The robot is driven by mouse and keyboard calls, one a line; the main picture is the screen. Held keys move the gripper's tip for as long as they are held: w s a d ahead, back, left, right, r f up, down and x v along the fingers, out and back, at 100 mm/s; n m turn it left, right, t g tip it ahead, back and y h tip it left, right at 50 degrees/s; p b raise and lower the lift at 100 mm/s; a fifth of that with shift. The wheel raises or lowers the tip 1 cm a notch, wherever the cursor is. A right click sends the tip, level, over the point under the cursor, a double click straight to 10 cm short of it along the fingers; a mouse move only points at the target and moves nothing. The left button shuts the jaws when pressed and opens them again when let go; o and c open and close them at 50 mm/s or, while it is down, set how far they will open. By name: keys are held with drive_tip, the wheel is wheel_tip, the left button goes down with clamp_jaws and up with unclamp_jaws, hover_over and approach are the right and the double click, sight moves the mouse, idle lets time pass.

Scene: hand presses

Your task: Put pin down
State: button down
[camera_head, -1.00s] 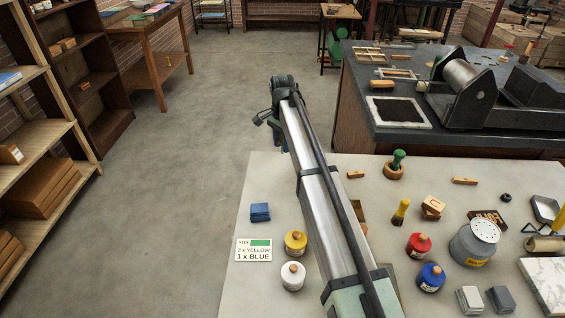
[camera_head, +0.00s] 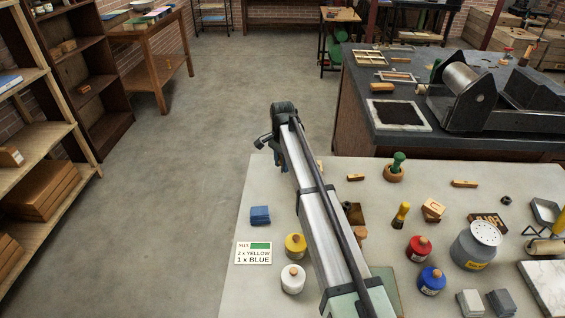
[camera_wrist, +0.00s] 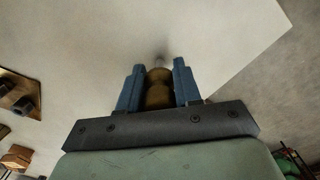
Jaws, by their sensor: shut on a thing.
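In the wrist view my gripper (camera_wrist: 159,88) has its two blue fingers closed on either side of a brown, rounded wooden handle, which I take to be the pin (camera_wrist: 159,90). The pin's far end points at the pale table top (camera_wrist: 230,40), with a small dark smudge of shadow there. I cannot tell whether its tip touches the table.
A brown tray (camera_wrist: 18,92) with dark round pieces lies left in the wrist view. In the head view, yellow (camera_head: 295,246), white (camera_head: 292,280), red (camera_head: 418,248) and blue (camera_head: 431,281) jars stand near my arm. A blue block (camera_head: 260,215) and mix card (camera_head: 253,253) lie left.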

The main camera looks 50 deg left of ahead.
drive_tip(key=c, duration=0.8)
unclamp_jaws()
drive_tip(key=shift+f, duration=0.1)
wheel_tip(320, 180, up, 12)
drive_tip(key=shift+r, duration=0.15)
